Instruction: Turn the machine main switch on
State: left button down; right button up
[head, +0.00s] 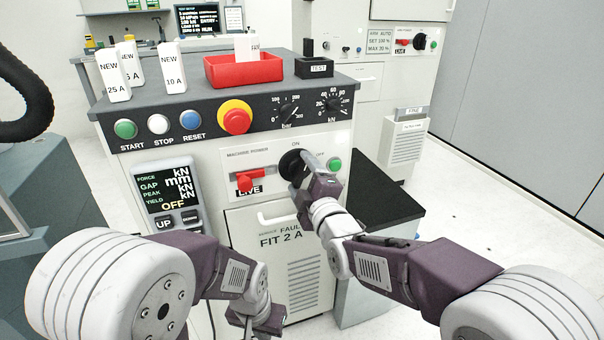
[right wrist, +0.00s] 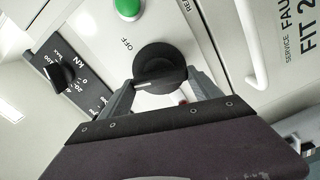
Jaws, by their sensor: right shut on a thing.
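The machine main switch is a round black knob (head: 290,160) on the white front panel, right of the words MACHINE POWER, with ON above it and OFF to its upper right. My right gripper (head: 298,175) is on the knob and partly covers it. In the right wrist view the knob (right wrist: 160,66) sits between the two fingers, which are shut on its raised handle. The handle's white mark points left, away from the OFF label at upper left; the ON label is hidden there. My left gripper (head: 262,318) hangs low before the cabinet, its fingers unclear.
A red lever (head: 250,180) marked LIVE is left of the knob and a green button (head: 335,164) is right of it. A cabinet door handle (head: 277,219) is below. A red tray (head: 243,70) and white labelled blocks (head: 172,68) stand on top.

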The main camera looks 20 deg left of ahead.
jog(key=shift+f+n+p, duration=0.1)
jog(key=shift+n+p, duration=0.25)
jog(key=shift+n, duration=1.55)
jog(key=o, duration=1.4)
jog(key=shift+s, duration=0.1)
jog(key=p+v, duration=0.2)
jog(key=v, duration=0.7)
